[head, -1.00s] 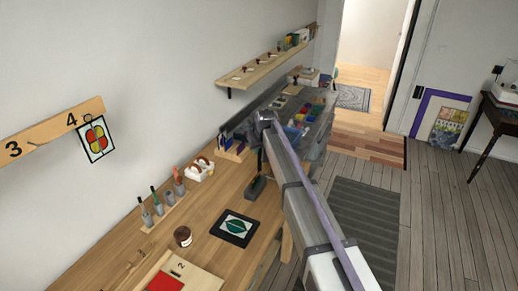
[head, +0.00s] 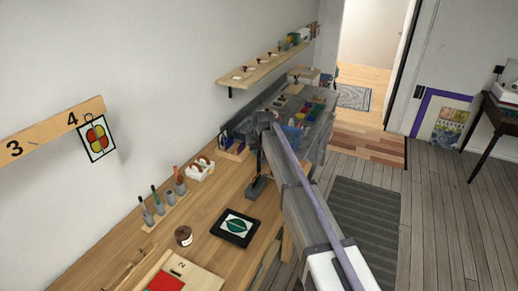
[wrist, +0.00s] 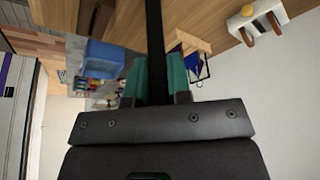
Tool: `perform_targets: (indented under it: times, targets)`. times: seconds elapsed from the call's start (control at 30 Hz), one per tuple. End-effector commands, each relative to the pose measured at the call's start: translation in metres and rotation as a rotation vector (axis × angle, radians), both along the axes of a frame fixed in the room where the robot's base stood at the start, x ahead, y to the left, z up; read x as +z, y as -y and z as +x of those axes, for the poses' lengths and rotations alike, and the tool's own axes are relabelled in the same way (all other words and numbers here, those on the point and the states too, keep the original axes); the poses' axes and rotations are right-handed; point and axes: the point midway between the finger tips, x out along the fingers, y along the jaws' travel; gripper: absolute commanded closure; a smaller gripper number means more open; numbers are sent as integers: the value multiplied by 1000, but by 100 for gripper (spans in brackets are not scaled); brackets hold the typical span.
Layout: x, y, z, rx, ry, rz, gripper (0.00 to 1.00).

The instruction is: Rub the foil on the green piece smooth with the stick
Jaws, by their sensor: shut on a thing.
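The green piece (head: 239,228) is a leaf shape with a pale outline, set in a black square panel (head: 225,235) that lies flat on the bench near its front edge. The state of the foil is too small to tell. My gripper's teal fingers (wrist: 161,80) show in the wrist view, closed on a dark stick (wrist: 154,35) that runs out of the top of the picture. In the head view my arm reaches over the bench beyond the panel, and the gripper and stick are not clear there. In the wrist view the green piece is not visible.
A brown jar (head: 183,236) and a numbered board with a red piece (head: 165,283) lie left of the panel. Behind are a tool rack (head: 164,209) and a white holder (head: 200,171). A dark block (head: 258,187) stands near my arm.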

Motion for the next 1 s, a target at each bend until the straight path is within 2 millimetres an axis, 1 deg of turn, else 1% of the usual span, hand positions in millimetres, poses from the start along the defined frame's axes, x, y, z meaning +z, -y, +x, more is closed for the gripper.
perform_targets:
  times: [0.17, 0.47, 0.73, 1.0]
  targets:
    - [0, -1, -1, 0, 0, 0, 100]
    - [-1, -5, -11, -1, 0, 0, 100]
    - [-1, -6, -13, 0, 0, 0, 100]
    - [0, -10, -22, 0, 0, 0, 100]
